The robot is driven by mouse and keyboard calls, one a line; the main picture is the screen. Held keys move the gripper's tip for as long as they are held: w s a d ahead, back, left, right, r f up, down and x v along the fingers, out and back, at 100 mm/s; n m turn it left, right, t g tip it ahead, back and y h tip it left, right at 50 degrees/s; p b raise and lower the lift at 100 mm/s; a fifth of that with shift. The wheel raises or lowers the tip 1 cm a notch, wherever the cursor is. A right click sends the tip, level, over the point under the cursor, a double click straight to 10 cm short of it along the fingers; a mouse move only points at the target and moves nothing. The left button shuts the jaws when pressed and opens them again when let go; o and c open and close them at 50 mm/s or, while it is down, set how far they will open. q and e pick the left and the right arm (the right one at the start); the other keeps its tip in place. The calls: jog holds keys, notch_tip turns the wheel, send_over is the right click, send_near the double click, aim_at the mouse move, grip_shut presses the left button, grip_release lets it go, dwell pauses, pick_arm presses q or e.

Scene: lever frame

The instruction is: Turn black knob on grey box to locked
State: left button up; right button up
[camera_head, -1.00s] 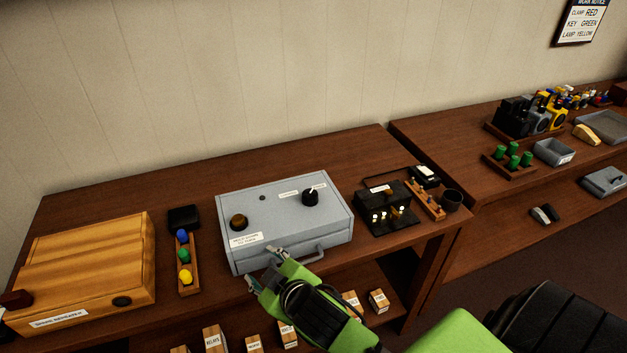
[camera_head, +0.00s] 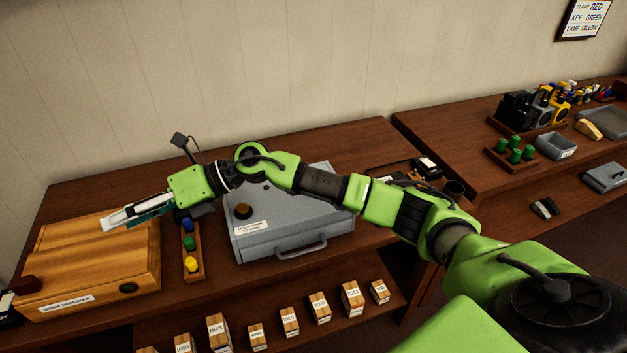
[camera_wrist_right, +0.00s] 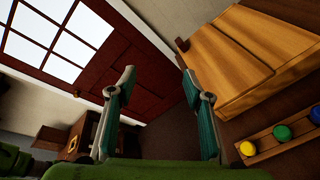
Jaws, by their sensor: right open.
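The grey box (camera_head: 290,236) sits on the bench under my right arm, with its front handle and a white label showing. My right gripper (camera_head: 112,224) points left over the wooden box, well away from the grey box. In the right wrist view my right gripper (camera_wrist_right: 157,83) has its fingers apart with nothing between them. My left gripper is not in view.
A wooden box (camera_head: 85,262) stands at the left. A narrow rack (camera_head: 198,277) with blue, green and yellow balls lies between it and the grey box. Small labelled blocks stand on the shelf below. A second bench (camera_head: 455,145) with containers is at the right.

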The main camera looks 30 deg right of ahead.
jog(key=w+d+f+n+g+h, duration=0.15)
jog(key=d+h, duration=0.25)
jog(key=d, duration=0.6)
jog(key=w+d+f+n+h, duration=0.1)
jog(key=w+d+f+h, duration=0.3)
jog(key=d, duration=0.6)
jog(key=s+d+r+m+g+h, duration=0.1)
jog(key=s+d+r+h, duration=0.15)
jog(key=d, duration=0.85)
jog(key=s+d+r+m+g+h, duration=0.15)
jog(key=d+r+h, duration=0.25)
jog(key=d, duration=0.7)
jog(key=shift+n, duration=0.3)
jog(key=f+p, duration=0.1)
jog(key=f, duration=0.3)
jog(key=f+p, duration=0.1)
jog(key=f, duration=0.3)
jog(key=f+p, duration=0.1)
jog(key=f, duration=0.4)
jog(key=shift+s+a+p, duration=0.2)
jog(key=shift+a+p, duration=0.15)
jog(key=shift+p, duration=0.05)
jog(key=c, duration=1.1)
